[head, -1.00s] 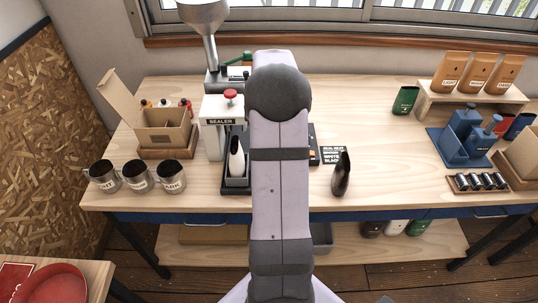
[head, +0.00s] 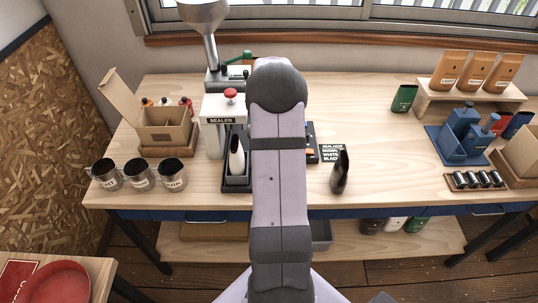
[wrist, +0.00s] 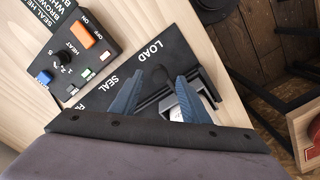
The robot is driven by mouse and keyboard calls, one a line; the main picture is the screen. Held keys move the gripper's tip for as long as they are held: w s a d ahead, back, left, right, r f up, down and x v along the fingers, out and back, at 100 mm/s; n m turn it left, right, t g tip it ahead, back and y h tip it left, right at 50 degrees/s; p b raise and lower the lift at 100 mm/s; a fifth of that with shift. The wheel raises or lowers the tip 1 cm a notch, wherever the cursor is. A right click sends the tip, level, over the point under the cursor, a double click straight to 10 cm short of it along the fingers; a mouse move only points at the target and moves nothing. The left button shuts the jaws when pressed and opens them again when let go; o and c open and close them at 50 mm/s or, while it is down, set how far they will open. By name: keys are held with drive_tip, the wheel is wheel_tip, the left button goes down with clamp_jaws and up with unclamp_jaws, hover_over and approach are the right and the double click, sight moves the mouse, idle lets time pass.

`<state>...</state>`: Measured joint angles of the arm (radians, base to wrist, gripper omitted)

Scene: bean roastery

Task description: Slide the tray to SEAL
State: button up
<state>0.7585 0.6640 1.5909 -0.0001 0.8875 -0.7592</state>
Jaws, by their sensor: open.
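The sealer (head: 222,108) is a white press with a red knob, on the bench left of my arm. A black base beneath it carries a dark tray (head: 236,186) with a white upright bag (head: 236,158). In the wrist view the black base (wrist: 128,72) bears the words LOAD and SEAL. My gripper (wrist: 161,77) is open above it, its two blue fingers apart, with a dark round knob (wrist: 160,74) between the tips. A pale silvery piece (wrist: 186,106) shows behind the right finger. The fingers hide part of the tray, and I cannot tell whether they touch anything.
A control box (wrist: 75,48) with an orange switch and dial stands beside the base. A dark bag (head: 340,172) stands right of my arm. Several mugs (head: 139,175) and an open carton (head: 165,132) are at left.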

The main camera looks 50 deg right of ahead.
drive_tip(key=shift+f+p, duration=0.3)
drive_tip(key=shift+f, duration=1)
clamp_jaws()
drive_tip(key=shift+w, duration=0.1)
drive_tip(key=shift+w+d, duration=3.05)
drive_tip(key=shift+d, duration=0.05)
unclamp_jaws()
